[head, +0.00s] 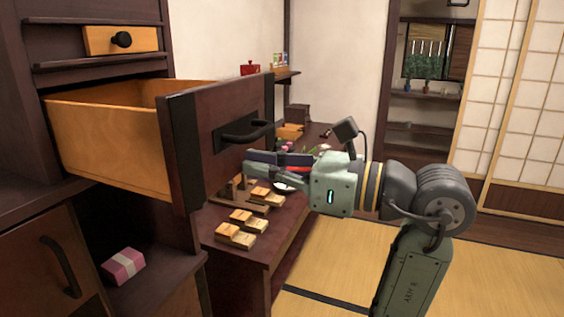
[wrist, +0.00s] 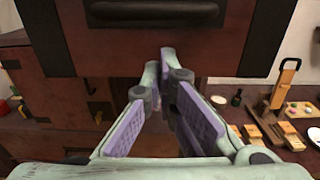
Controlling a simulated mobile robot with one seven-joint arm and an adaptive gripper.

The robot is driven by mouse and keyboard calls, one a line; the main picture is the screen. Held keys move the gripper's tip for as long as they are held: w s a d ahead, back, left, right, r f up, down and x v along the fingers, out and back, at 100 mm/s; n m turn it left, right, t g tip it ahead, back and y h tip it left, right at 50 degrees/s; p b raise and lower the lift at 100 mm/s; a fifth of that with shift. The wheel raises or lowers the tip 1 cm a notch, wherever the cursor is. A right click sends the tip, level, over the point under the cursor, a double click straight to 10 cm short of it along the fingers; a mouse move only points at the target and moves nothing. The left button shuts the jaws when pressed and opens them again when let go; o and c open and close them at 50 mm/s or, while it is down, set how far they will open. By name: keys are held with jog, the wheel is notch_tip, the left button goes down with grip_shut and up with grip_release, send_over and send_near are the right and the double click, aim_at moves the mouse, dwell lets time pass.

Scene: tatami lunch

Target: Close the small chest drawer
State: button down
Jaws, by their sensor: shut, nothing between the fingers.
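The chest drawer (head: 110,135) stands pulled far out of the dark wooden chest at the left of the head view. Its box is light wood and its front (head: 235,110) is dark reddish-brown with black edge bands and a black bar handle (head: 245,133). My gripper (head: 250,165) is shut and empty, pointing left at the drawer front, below the handle. In the wrist view the drawer front (wrist: 180,60) fills the upper middle, with the handle (wrist: 150,12) at the top edge. The fingertips (wrist: 160,65) are at its lower part; I cannot tell whether they touch.
A small light drawer (head: 120,40) with a black knob sits above. A pink box (head: 123,266) lies on a shelf below. Behind the gripper, a low counter (head: 285,225) holds wooden blocks (head: 242,225) and dishes. The tatami floor (head: 345,265) is clear to the right.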

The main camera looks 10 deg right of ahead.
jog(key=shift+a, duration=0.1)
dwell(0.3)
jog(key=b+x, duration=0.2)
jog(key=x, duration=1.6)
jog(key=shift+w, duration=0.1)
